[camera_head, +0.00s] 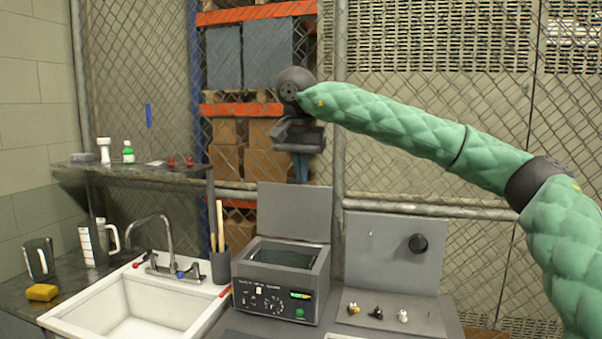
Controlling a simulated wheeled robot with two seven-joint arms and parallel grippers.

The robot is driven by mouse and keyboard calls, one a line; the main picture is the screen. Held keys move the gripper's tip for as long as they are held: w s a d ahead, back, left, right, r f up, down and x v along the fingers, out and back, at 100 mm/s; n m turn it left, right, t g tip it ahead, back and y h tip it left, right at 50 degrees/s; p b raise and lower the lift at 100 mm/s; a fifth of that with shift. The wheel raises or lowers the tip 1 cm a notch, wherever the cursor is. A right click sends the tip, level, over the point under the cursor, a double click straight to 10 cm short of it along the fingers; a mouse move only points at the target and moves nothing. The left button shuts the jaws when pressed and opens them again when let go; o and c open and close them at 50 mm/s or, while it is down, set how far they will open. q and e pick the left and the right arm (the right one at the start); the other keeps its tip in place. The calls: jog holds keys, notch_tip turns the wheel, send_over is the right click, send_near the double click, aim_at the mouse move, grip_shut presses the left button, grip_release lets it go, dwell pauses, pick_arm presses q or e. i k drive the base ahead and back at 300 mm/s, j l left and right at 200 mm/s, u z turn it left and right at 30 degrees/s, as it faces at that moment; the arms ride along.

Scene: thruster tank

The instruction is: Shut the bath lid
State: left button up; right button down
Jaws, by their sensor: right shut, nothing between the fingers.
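The ultrasonic bath is a grey box (279,287) with dials, a small lit display and a green button on its front. Its lid (295,211) is a flat grey panel standing upright at the back of the box, so the bath is open and its dark inside shows. My right gripper (301,178) points down above the lid, in front of or over its top edge; I cannot tell if they touch. Its fingers are shut and hold nothing. My left gripper is not in view.
A white sink (148,306) with a faucet (160,245) is left of the bath, with a dark cup (220,266) holding wooden sticks between. Right of the bath, a grey board (393,252) stands behind small parts (377,312). A wire fence is behind.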

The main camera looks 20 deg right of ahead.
aim_at(292, 209)
jog(key=i+l, duration=0.15)
jog(key=i, duration=0.2)
jog(key=i+l, duration=0.2)
jog(key=i, duration=0.2)
jog(key=i+l, duration=0.15)
jog(key=i, duration=0.2)
